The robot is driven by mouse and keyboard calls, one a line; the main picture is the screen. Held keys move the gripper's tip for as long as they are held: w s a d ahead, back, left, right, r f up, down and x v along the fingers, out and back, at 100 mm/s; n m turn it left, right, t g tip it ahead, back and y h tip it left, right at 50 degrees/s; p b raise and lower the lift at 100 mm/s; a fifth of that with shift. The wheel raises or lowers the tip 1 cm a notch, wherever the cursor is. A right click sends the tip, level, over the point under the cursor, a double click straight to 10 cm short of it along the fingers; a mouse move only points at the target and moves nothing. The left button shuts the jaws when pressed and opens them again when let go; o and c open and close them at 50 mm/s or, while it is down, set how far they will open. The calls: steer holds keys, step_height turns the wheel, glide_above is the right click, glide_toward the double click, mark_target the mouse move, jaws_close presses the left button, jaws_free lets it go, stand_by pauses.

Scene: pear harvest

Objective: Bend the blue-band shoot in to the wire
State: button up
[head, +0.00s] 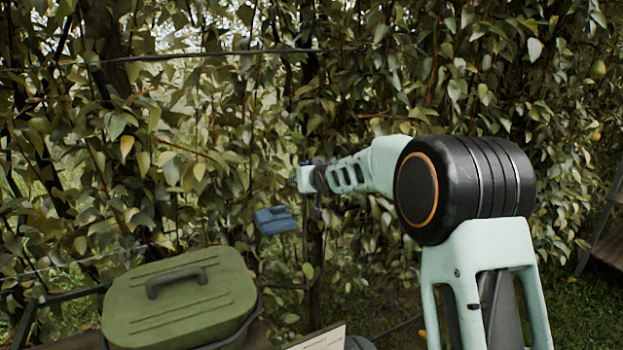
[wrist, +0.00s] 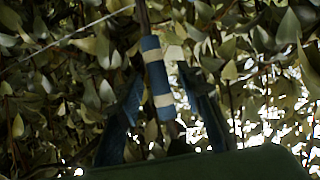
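In the wrist view the blue-band shoot (wrist: 156,72) stands slightly tilted, with a thick blue sleeve and pale rings near its top and bottom. My gripper (wrist: 164,85) has its two dark fingers apart, one on each side of the sleeve, with gaps visible on both sides. Whether either finger touches the shoot I cannot tell. A pale wire (wrist: 70,36) slants across the upper left of the wrist view. In the head view a dark wire (head: 190,55) runs across the upper foliage. My arm reaches left to the hedge there; I cannot clearly make out the fingers.
A green lidded box (head: 180,295) stands at the lower left of the head view. A small blue object (head: 275,220) shows below the arm's end; I cannot tell what it is. Dense leaves (head: 190,165) and thin branches surround the arm's end. Grass shows at the lower right.

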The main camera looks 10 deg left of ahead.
steer(key=v, duration=0.9)
steer(key=shift+r, duration=0.1)
